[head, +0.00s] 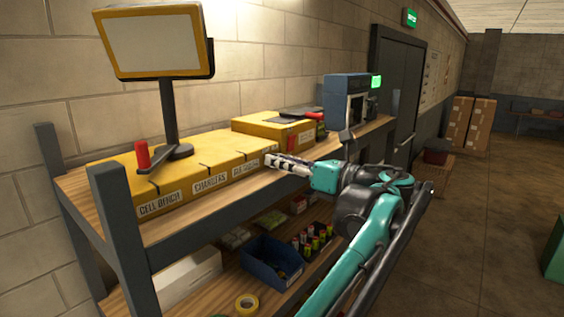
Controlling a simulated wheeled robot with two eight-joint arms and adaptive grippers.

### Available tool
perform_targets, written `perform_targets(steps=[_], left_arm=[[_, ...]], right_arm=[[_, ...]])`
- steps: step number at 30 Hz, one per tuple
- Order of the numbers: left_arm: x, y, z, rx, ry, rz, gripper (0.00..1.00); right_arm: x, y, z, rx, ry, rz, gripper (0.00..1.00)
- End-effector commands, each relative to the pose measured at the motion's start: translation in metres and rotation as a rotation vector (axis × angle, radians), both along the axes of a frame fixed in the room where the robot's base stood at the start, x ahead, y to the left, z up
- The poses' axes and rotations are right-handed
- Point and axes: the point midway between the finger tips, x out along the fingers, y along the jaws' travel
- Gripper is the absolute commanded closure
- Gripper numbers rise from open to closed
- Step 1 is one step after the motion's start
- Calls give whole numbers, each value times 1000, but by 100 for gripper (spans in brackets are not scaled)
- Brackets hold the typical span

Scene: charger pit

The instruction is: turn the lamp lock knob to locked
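The lamp (155,42), a wide pale panel in a yellow frame, stands on a dark post on the yellow bench unit. At the post's foot is a dark lever (157,162) with an upright red grip (142,154), which looks like the lock knob. The lever points toward the front left; I see no lock marking. My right gripper is out of view.
Yellow boxes labelled "CELL BENCH" (160,203) and "CHARGERS" (210,183) line the shelf. A higher yellow box (272,132) and a blue-grey machine (346,98) stand farther right. A shelf post (122,225) rises at front left. A blue bin (272,262) sits below.

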Motion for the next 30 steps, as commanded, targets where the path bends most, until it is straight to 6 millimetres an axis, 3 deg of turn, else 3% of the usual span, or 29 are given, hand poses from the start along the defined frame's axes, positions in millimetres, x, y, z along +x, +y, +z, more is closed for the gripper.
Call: perform_targets(steps=[5, 16, 26, 27, 28, 30], left_arm=[[0, 0, 1, -10, -16, 1, 100], [0, 0, 2, -196, -293, 0, 100], [0, 0, 0, -207, -311, 0, 100], [0, 0, 0, -207, -311, 0, 66], [0, 0, 0, -207, -311, 0, 58], [0, 0, 0, -207, -311, 0, 56]], right_arm=[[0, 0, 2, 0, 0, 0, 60], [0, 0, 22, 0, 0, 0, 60], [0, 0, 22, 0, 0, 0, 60], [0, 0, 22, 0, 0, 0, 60], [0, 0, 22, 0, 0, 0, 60], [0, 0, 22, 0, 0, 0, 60]])
